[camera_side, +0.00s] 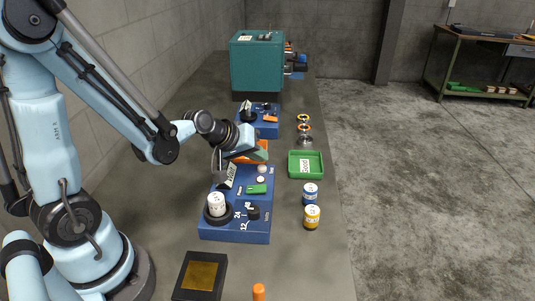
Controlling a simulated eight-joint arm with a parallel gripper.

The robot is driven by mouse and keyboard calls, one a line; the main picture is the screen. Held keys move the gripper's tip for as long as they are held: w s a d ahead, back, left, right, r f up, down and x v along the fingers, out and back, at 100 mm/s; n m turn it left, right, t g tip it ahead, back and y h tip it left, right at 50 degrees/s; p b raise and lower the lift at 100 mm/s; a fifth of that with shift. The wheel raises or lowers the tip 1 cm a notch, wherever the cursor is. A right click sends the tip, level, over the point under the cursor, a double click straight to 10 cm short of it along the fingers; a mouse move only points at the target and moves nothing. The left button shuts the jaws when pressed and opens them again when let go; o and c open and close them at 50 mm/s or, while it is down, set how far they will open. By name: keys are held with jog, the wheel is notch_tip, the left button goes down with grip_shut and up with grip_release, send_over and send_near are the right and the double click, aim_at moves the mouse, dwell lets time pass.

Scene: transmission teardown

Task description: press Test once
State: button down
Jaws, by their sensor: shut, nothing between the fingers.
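A blue test panel (212,232) lies on the bench in front of my arm. On its top are a white cylinder (216,205) in a dark round seat, a black knob (253,213) with white numbers beside it, a green piece (256,189), small pale round parts (261,175) and a tilted display (229,177). No lettering reading Test is legible, so I cannot tell which control it is. My gripper (256,156) is shut and empty above the far end of this panel, next to an orange part. Its fingertips are hard to make out.
A second blue panel (268,130) and a teal machine (257,65) stand farther back. A green tray (306,170), metal rings (304,129), a blue can (310,193) and a yellow can (312,217) line the right edge. A black box (183,280) is in front.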

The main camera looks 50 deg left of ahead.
jog(key=shift+r, duration=2.5)
jog(key=m+g, duration=0.2)
jog(key=m, duration=0.6)
send_near(258, 173)
jog(key=s+d+r, duration=0.4)
jog(key=d+r, duration=0.1)
jog(key=shift+s+d, duration=0.2)
